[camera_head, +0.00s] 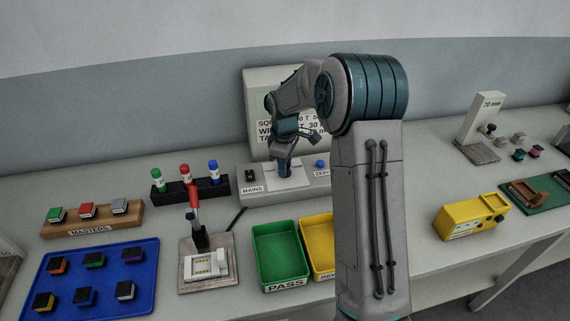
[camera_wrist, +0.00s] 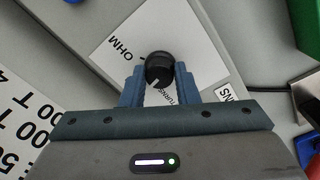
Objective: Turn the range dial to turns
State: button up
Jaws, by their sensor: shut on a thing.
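The range dial (camera_wrist: 159,68) is a round black knob with a white pointer line, on a white plate (camera_wrist: 112,62) on the grey instrument. OHM is printed to its left. The TURNS lettering (camera_wrist: 168,95) lies below the knob, partly covered by my gripper. The pointer line faces down in the wrist view, slightly left, near the TURNS side. My gripper (camera_wrist: 158,82) has a finger on each side of the knob and is shut on it. In the head view my gripper (camera_head: 285,170) reaches down onto the instrument (camera_head: 270,197), and the dial is hidden there.
A MAINS switch (camera_head: 251,175) and a blue ZERO button (camera_head: 320,163) flank the plate. A text board (camera_head: 258,88) stands behind. Green (camera_head: 279,252) and yellow (camera_head: 318,245) trays lie in front. A marker rack (camera_head: 170,193) stands left, a yellow meter (camera_head: 470,217) right.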

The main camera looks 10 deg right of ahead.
jog(key=n+p, duration=0.1)
jog(key=n, duration=0.3)
jog(key=shift+d+r+n, duration=0.1)
jog(key=shift+n, duration=0.2)
jog(key=shift+n+y+p, duration=0.3)
jog(key=shift+n+p, duration=0.5)
jog(key=shift+n, duration=1.7)
jog(key=o, duration=1)
jog(key=shift+c, duration=0.2)
notch_tip(320, 180, up, 14)
jog(key=b, duration=0.1)
jog(key=shift+s, duration=0.25)
jog(key=shift+d, duration=0.1)
